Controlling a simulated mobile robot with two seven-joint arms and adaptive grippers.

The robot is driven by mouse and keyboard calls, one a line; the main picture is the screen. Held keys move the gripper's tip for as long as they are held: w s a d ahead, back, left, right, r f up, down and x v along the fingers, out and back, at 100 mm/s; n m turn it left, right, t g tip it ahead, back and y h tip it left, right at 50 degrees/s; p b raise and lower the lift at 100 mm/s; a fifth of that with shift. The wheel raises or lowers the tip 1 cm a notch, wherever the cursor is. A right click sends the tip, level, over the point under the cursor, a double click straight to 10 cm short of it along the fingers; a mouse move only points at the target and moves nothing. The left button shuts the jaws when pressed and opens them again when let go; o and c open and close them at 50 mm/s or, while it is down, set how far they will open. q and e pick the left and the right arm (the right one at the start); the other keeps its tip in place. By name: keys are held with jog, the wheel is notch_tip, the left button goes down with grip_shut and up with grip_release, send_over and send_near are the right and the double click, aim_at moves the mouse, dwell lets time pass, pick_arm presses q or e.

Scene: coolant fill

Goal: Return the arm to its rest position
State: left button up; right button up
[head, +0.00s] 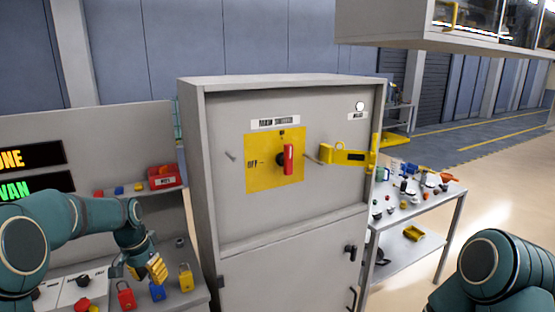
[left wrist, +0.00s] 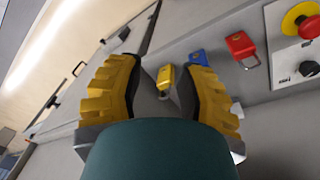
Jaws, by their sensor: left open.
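My left arm reaches in from the left in the head view, and its yellow-fingered gripper (head: 155,269) hangs over the shelf with the padlocks. In the left wrist view my left gripper (left wrist: 165,85) is open, its two ribbed fingers apart. A yellow padlock (left wrist: 166,79) shows in the gap between them; I cannot tell how far beyond the fingertips it is. The same yellow padlock (head: 186,278) stands right of the gripper in the head view. My right arm shows only as a teal link at the lower right; its gripper is out of view.
A grey cabinet (head: 227,220) with a red switch handle (head: 288,160) on a yellow plate stands ahead. A blue padlock (head: 157,291) and red padlock (head: 126,295) sit near the gripper, beside a control box (head: 88,290). A cluttered table (head: 440,196) stands at right, with open floor beyond.

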pick_arm(q)
jog(key=s+d+f+n+h+b, duration=0.15)
jog(key=s+d+f, duration=0.25)
jog(key=d+f, duration=0.5)
jog(key=s+d+f+b, duration=0.2)
jog(key=s+d+f, duration=0.25)
jog(key=f, duration=0.95)
jog(key=s+d+f+n+b, duration=0.1)
jog(key=s+d+f, duration=0.3)
jog(key=s, duration=0.3)
jog(key=s+d+f+n+t+h+b, duration=0.1)
jog(key=s+d+f+n+b, duration=0.1)
jog(key=s+d+f, duration=0.3)
jog(key=s+d, duration=0.1)
jog(key=s, duration=0.2)
jog(key=shift+s+d, duration=0.2)
jog(key=shift+d, duration=0.05)
